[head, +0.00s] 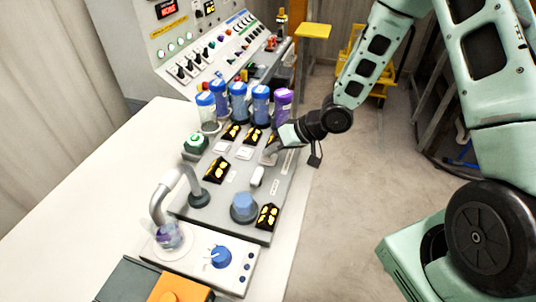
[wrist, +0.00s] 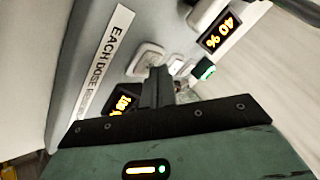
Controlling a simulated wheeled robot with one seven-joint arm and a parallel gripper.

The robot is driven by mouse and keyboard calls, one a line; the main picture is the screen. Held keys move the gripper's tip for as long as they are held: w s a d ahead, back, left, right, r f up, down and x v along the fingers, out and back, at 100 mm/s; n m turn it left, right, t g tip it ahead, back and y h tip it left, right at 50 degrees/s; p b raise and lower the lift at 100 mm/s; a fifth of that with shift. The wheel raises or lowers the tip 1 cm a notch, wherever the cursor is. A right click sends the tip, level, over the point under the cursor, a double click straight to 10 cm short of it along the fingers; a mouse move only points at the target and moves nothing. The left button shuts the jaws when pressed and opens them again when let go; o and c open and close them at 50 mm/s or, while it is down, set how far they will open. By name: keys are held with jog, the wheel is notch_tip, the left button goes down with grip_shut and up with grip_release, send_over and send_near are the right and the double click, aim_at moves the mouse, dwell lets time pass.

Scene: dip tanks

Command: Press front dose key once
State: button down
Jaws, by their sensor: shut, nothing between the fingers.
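My gripper (head: 272,150) reaches over the right edge of the grey sloping panel (head: 218,212), with its fingers shut and empty. In the wrist view the closed fingertips (wrist: 160,72) point at a pale square key (wrist: 147,58) and overlap its edge. I cannot tell whether they touch it. In the head view a row of pale keys (head: 244,152) lies below small black displays with yellow digits; the key nearest my gripper is partly hidden by the fingers. A label strip reading "EACH DOSE" (wrist: 105,62) runs beside the key. I cannot read which key is the front one.
Several capped blue and purple containers (head: 238,100) stand behind the keys.

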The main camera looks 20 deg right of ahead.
aim_at(272, 157)
jog(key=shift+r+p, duration=0.45)
jog(key=shift+r, duration=0.05)
jog(key=shift+r, duration=0.1)
notch_tip(272, 157, up, 5)
jog(key=p, duration=0.5)
dwell(0.6)
